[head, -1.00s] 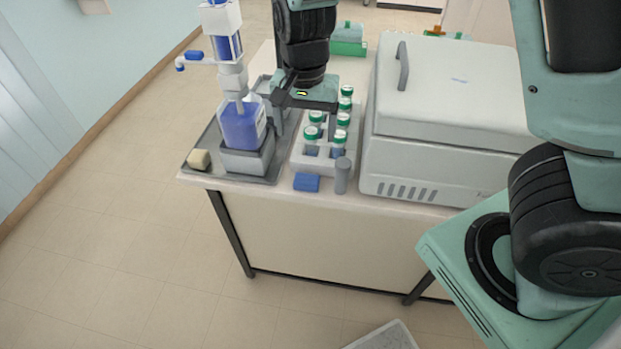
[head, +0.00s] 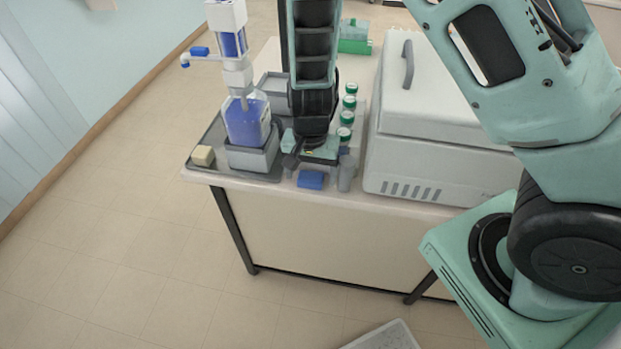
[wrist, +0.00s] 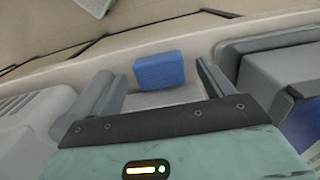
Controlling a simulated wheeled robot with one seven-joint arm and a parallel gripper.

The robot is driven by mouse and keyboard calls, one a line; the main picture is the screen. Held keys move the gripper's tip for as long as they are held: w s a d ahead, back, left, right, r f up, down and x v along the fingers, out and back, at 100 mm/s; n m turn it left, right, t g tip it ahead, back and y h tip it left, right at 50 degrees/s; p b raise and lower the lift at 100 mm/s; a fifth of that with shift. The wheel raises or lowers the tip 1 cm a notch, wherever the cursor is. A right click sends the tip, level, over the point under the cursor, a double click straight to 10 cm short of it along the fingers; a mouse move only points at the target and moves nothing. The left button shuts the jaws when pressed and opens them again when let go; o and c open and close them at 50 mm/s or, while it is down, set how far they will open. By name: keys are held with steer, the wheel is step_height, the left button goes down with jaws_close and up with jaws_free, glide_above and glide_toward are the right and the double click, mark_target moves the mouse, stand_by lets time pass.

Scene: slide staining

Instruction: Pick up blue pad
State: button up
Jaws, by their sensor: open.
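In the wrist view the blue pad (wrist: 159,70) appears between and slightly beyond the two fingers. My gripper (head: 318,163) is open and empty, just above and behind the pad. In the wrist view my gripper (wrist: 154,74) has one finger on each side of the pad, with gaps to both. I cannot tell the exact height between fingertips and pad.
A grey cylinder (head: 346,175) stands close to the pad's right. Green-capped vials (head: 346,117) stand behind. A large white machine (head: 440,110) fills the right.

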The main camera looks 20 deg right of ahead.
steer(key=c, duration=1.1)
